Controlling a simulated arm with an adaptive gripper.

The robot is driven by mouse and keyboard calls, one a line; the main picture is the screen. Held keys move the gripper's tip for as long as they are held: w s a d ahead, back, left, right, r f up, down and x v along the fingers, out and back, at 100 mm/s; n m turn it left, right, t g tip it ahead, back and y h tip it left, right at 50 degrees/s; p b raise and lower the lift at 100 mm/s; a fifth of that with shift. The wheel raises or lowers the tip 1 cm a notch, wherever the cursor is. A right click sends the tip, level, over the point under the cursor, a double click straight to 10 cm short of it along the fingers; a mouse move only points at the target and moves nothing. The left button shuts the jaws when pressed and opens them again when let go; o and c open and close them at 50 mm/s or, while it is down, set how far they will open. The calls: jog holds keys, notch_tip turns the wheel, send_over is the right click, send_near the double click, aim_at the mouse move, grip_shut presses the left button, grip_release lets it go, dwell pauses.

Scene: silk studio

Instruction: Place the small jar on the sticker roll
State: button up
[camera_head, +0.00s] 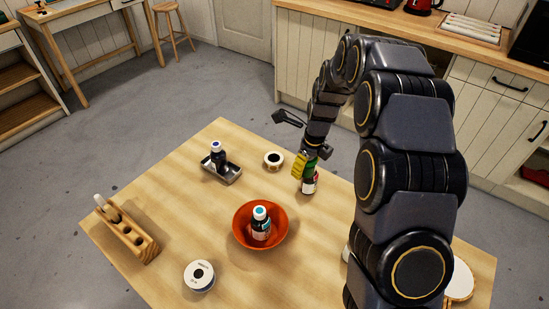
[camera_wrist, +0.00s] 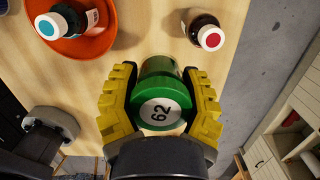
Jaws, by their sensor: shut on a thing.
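My gripper (camera_wrist: 162,112), with yellow fingers, is shut on the small jar (camera_wrist: 160,86), which is green with a white round "62" on its end. In the head view my gripper (camera_head: 304,167) and the green jar (camera_head: 310,168) appear above the table's far right part, just over a bottle in the picture. A white roll with a dark centre (camera_head: 199,275) lies flat at the table's front left; it looks like the sticker roll. A smaller pale ring with a dark middle (camera_head: 273,158) lies near the far edge. I cannot be sure which is the sticker roll.
An orange bowl (camera_head: 241,235) holds a teal-capped bottle (camera_head: 261,224). A red-capped bottle (camera_wrist: 206,32) stands near the jar. A dark tray (camera_head: 233,175) holds a dark bottle (camera_head: 218,157). A wooden rack (camera_head: 145,248) stands at left. Bare wood surrounds the front-left roll.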

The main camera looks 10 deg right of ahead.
jog(key=w+a+m, duration=0.1)
jog(key=w+a, duration=0.3)
jog(key=a, duration=0.1)
send_over(273, 157)
jog(key=s, duration=0.2)
notch_tip(273, 157, down, 7)
jog(key=shift+d+f, duration=0.1)
jog(key=shift+w+f, duration=0.55)
jog(key=shift+w, duration=0.1)
jog(key=shift+w+f, duration=0.1)
jog(key=shift+f, duration=0.15)
jog(key=shift+w+f, duration=0.15)
jog(key=shift+f, duration=1.55)
jog(key=shift+f, duration=0.15)
